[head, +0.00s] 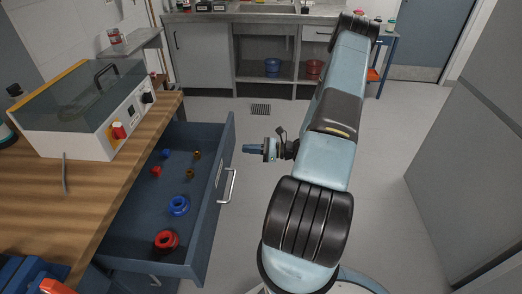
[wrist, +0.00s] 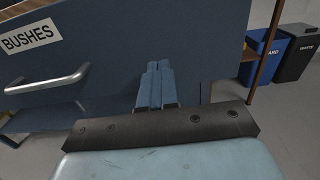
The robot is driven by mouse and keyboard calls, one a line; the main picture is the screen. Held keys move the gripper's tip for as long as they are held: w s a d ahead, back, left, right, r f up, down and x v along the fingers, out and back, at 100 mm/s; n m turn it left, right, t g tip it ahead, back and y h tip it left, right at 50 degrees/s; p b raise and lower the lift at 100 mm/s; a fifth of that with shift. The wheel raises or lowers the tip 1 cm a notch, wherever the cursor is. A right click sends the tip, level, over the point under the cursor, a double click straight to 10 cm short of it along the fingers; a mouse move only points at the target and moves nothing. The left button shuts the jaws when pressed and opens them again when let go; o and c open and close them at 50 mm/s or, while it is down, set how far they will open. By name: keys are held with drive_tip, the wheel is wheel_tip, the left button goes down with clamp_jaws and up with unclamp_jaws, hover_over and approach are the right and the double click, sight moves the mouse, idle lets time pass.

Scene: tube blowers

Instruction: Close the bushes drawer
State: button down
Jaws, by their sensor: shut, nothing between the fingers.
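The bushes drawer (head: 211,203) is dark blue and pulled well out from under the wooden workbench. Red, blue and brown bushes lie inside it. Its front carries a metal handle (head: 230,186). In the wrist view the drawer front (wrist: 110,60) bears a white "BUSHES" label (wrist: 30,38), with the handle (wrist: 47,81) below it. My gripper (head: 247,149) is shut and empty, to the right of the drawer front near its far end. In the wrist view my gripper (wrist: 158,66) points at the drawer front, right of the handle. Whether the fingertips touch it I cannot tell.
The wooden workbench (head: 85,190) stands on the left with a clear-lidded machine (head: 90,105) on it. A grey panel (head: 465,170) stands at the right. Blue (wrist: 259,52) and black (wrist: 295,55) bins show in the wrist view. Open floor lies beyond my gripper.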

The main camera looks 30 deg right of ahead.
sight(230, 147)
drive_tip(key=shift+x, duration=2.3)
